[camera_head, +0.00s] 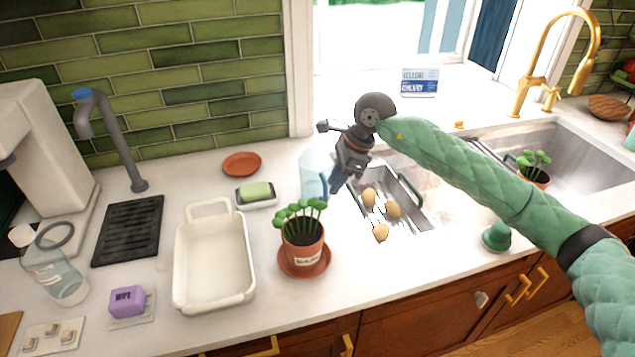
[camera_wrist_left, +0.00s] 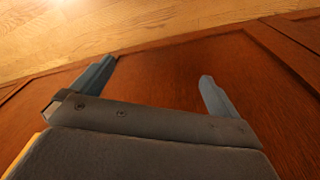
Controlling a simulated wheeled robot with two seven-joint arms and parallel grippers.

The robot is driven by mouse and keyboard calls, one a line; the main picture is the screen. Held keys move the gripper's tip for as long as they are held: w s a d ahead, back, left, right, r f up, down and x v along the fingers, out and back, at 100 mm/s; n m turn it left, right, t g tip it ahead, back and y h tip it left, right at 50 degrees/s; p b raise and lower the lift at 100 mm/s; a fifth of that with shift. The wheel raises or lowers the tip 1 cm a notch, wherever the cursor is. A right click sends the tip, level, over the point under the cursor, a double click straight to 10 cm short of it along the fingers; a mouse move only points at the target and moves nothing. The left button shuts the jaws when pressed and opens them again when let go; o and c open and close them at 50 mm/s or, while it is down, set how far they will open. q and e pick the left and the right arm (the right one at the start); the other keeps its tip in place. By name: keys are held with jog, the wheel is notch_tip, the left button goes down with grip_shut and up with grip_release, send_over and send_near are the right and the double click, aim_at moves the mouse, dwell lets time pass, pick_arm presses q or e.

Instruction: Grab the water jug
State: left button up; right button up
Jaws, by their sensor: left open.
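The water jug (camera_head: 314,172) is a pale, see-through vessel with a blue handle. It stands on the counter in the head view, behind the potted plant and left of the sink basin. My right gripper (camera_head: 336,183) points down at the jug's right side, with its blue fingers by the handle. The fingers overlap the handle in the picture, so I cannot tell whether they grip it. My left gripper (camera_wrist_left: 157,83) is open and empty in the left wrist view, in front of brown cabinet wood.
A potted plant (camera_head: 302,240) stands in front of the jug. A soap dish (camera_head: 257,203) is to its left. A metal basin (camera_head: 412,212) with several round brown items is to its right. A white baking dish (camera_head: 184,268) and a clear bottle (camera_head: 62,284) stand farther left.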

aim_at(327, 190)
pick_arm(q)
notch_tip(327, 190, down, 11)
jog(key=s+a+p, duration=0.1)
jog(key=s+p, duration=0.1)
jog(key=s, duration=0.1)
jog(key=shift+a+p, duration=0.3)
jog(key=shift+a, duration=0.05)
pick_arm(e)
jog(key=x, duration=0.4)
jog(key=shift+a+f, duration=0.25)
jog(key=shift+f, duration=0.1)
pick_arm(q)
jog(key=shift+w, duration=0.1)
pick_arm(e)
jog(key=shift+w, duration=0.1)
grip_shut()
